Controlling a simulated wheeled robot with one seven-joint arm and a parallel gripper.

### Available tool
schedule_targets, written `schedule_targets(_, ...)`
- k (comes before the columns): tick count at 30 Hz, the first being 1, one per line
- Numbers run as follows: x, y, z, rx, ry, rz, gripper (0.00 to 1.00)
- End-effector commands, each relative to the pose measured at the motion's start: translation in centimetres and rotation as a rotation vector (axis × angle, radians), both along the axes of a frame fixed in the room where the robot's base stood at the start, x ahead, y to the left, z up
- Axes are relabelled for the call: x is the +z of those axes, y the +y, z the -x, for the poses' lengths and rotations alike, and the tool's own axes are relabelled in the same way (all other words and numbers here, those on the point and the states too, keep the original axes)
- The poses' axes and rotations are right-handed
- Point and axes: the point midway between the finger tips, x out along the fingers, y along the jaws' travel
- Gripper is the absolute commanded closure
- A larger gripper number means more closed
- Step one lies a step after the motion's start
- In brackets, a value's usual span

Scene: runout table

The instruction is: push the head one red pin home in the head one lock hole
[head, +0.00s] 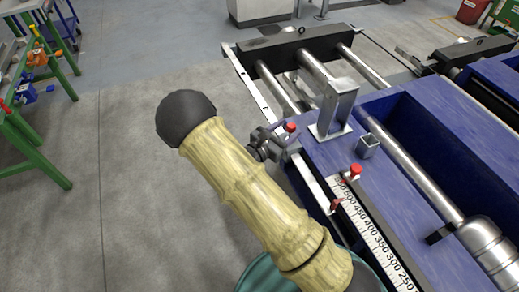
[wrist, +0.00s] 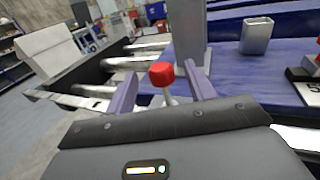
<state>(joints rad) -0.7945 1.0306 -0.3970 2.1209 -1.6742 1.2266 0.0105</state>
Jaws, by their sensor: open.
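A red pin with a round knob (wrist: 161,74) and a pale stem stands between the two purple fingers of my gripper (wrist: 162,90) in the wrist view. The fingers are apart, one on each side, with gaps to the knob. In the head view the red knob (head: 290,127) shows at the tip of my gripper (head: 282,138), by the end of the blue table. The stem's lower end and the lock hole are hidden, so I cannot tell how deep the pin sits. A second red knob (head: 355,170) stands by the scale.
A grey metal upright (head: 336,108) stands close behind the pin, with a small open square tube (head: 368,146) to its right. A numbered scale (head: 376,238) runs along the table's edge. Rollers (head: 315,67) lie beyond. Open floor (head: 125,130) is on the left.

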Motion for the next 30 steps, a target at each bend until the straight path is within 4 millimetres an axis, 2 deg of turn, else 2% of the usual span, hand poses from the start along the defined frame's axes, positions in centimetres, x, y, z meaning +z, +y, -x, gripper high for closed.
schedule_targets(3, 0.0, 2.1, 1.6, 0.006, 0.0, -0.001, 0.46)
schedule_targets(18, 0.0, 9.3, 7.6, 0.004, 0.0, -0.001, 0.46)
schedule_targets(23, 0.0, 10.2, 8.4, 0.002, 0.001, -0.001, 0.46)
schedule_targets(30, 0.1, 10.3, 8.4, 0.001, 0.001, -0.001, 0.46)
